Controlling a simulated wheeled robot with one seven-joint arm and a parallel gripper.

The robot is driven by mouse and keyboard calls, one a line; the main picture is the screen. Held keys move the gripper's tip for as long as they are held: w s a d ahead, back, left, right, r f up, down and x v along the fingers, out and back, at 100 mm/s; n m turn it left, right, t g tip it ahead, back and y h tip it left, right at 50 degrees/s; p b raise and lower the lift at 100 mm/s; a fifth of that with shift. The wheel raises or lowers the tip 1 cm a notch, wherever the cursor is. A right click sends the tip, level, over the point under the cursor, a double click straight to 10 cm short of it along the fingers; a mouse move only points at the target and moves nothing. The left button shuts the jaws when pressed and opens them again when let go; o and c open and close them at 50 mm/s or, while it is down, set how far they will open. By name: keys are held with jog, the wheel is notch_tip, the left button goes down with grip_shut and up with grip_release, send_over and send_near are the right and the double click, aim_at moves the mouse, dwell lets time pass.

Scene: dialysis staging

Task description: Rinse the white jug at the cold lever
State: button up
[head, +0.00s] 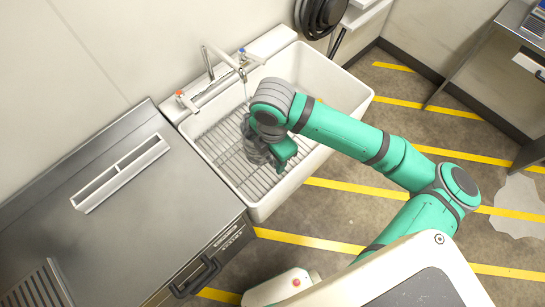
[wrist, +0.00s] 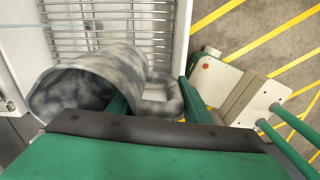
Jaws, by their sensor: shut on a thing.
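The jug (wrist: 70,92) shows in the wrist view with a mottled grey and whitish surface and a loop handle on its right. My gripper (wrist: 155,98) is shut on the handle side of the jug, one finger partly hidden behind the rim. In the head view, my gripper (head: 272,150) holds the jug (head: 254,150) inside the white sink (head: 352,98), over the wire rack; my wrist hides part of it. The blue-capped cold lever (head: 243,51) is at the sink's back right, beside the curved spout (head: 226,61). A thin pale line below the spout may be water.
A red-capped lever (head: 181,94) is at the sink's back left. A steel counter (head: 150,215) adjoins the sink's left side. Striped floor (head: 400,90) lies open to the right.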

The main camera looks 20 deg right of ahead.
jog(key=w, duration=0.2)
jog(key=w+d, duration=0.1)
jog(key=shift+w+f, duration=0.15)
jog(key=shift+f, duration=0.2)
jog(key=shift+w+d+f, duration=0.1)
jog(key=shift+w+f, duration=0.05)
jog(key=shift+w, duration=0.55)
jog(key=shift+w+f, duration=0.1)
jog(key=shift+w, duration=0.55)
jog(key=w+d+f, duration=0.1)
jog(key=w, duration=0.5)
jog(key=shift+w+d+f, duration=0.15)
jog(key=shift+w+d, duration=0.05)
jog(key=shift+d, duration=0.15)
jog(key=shift+d, duration=0.15)
jog(key=shift+s+d, duration=0.15)
jog(key=shift+d, duration=0.35)
